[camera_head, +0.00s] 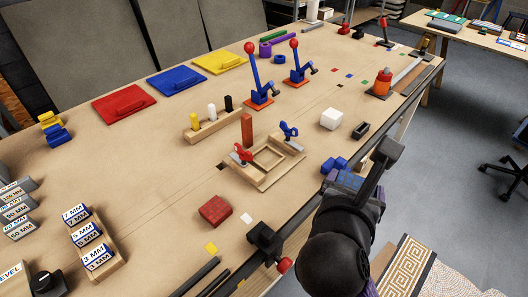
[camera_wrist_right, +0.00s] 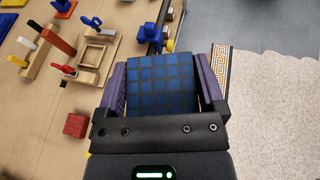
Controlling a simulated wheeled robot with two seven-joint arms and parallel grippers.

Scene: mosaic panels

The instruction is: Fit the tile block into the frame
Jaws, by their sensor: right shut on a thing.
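The wooden frame (camera_head: 291,171) lies on the workbench with red and blue toggle clamps on its sides; it also shows in the right wrist view (camera_wrist_right: 97,47). My right gripper (camera_wrist_right: 163,78) is shut on a blue tile block (camera_wrist_right: 160,85), a cube with a dark grid, held between its purple fingers. In the head view this blue block (camera_head: 346,180) is to the right of the frame, near the bench's front edge, partly hidden by my arm. A red tile block (camera_head: 215,210) rests on the bench left of and nearer than the frame. My left gripper is not in view.
A peg stand (camera_head: 206,126) and an upright red-brown block (camera_head: 247,130) stand just behind the frame. A white cube (camera_head: 331,119) and a small black tray (camera_head: 361,130) are to its right. A black clamp (camera_head: 264,241) sits at the front edge. Bare bench lies left of the frame.

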